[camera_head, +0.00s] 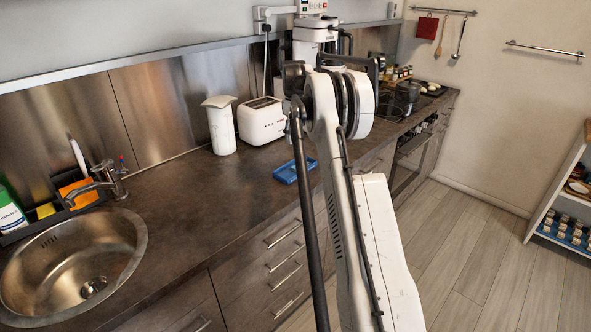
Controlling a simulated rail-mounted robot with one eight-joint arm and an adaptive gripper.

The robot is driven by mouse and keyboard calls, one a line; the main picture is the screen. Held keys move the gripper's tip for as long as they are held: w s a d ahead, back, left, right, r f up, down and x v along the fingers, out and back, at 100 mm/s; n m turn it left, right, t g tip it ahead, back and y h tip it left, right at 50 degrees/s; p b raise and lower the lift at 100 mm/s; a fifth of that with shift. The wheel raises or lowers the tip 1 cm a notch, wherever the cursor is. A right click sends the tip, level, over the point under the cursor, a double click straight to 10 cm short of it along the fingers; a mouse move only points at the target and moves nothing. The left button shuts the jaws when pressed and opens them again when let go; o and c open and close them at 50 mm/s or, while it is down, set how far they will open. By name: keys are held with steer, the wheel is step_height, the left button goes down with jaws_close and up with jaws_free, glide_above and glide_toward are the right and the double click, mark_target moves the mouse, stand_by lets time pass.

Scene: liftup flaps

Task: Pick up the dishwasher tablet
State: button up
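I cannot make out a dishwasher tablet for certain in the head view. A small blue tray (284,174) lies on the dark countertop, right of the sink and in front of the toaster. Its contents are too small to tell. My white arm with its black joint rises through the middle of the picture, to the right of the tray. My gripper cannot be made out; the arm's far end is hidden or unclear behind the joint.
A white toaster (262,122) and a white canister (221,127) stand behind the tray. A round sink (50,262) with a faucet (108,182) is at the left. Pots (406,93) stand at the far counter end. The countertop (205,195) between sink and tray is clear.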

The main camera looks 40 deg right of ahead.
glide_above(296, 168)
step_height(296, 168, down, 9)
steer(key=shift+a, duration=0.15)
steer(key=shift+w+d+f+p, duration=0.1)
steer(key=shift+f+p, duration=0.2)
steer(key=shift+f, duration=1)
steer(key=shift+w+d+f+p, duration=0.1)
steer(key=shift+f+p, duration=0.2)
steer(key=shift+f, duration=1)
steer(key=c, duration=0.9)
